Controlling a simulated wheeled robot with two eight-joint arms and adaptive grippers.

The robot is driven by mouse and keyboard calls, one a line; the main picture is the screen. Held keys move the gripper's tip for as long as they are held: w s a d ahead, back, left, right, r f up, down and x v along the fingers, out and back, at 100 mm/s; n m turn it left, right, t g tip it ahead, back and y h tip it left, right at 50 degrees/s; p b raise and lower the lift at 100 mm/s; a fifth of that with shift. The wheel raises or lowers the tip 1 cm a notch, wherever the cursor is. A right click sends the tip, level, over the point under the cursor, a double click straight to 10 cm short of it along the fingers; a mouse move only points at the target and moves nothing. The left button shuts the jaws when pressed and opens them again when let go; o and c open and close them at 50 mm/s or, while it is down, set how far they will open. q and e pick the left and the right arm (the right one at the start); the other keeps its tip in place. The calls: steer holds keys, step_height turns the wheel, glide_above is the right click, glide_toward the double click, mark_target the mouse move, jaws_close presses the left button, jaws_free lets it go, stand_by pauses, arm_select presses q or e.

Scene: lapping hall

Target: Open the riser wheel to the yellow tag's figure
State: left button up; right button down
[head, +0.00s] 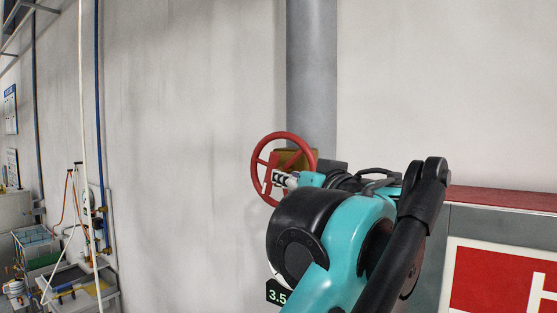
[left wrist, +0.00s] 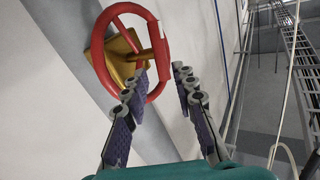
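The red riser wheel (head: 256,164) has spokes and stands in front of a grey vertical pipe (head: 312,70). A brass-coloured block (head: 296,158) sits behind it. In the left wrist view the wheel (left wrist: 98,52) is close ahead, with the brass block (left wrist: 120,62) behind. My left gripper (head: 272,180) is at the wheel's lower right in the head view. In the left wrist view its two fingers (left wrist: 160,74) are apart, with the wheel's rim near the fingertips; contact cannot be told. A black plate reading 3.5 (head: 277,293) is partly hidden by my arm. No yellow tag is readable. My right gripper is out of view.
A grey cabinet with a red top (head: 500,197) and a red-and-white sign (head: 495,280) stands at the right. Hoses, pipes and a cart with trays (head: 70,290) are at the far left. The wall between cart and wheel is bare.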

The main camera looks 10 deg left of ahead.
arm_select(q)
steer(key=p+x, duration=0.1)
steer(key=x, duration=0.7)
steer(key=shift+f, duration=0.15)
steer(key=shift+a, duration=0.1)
jaws_close()
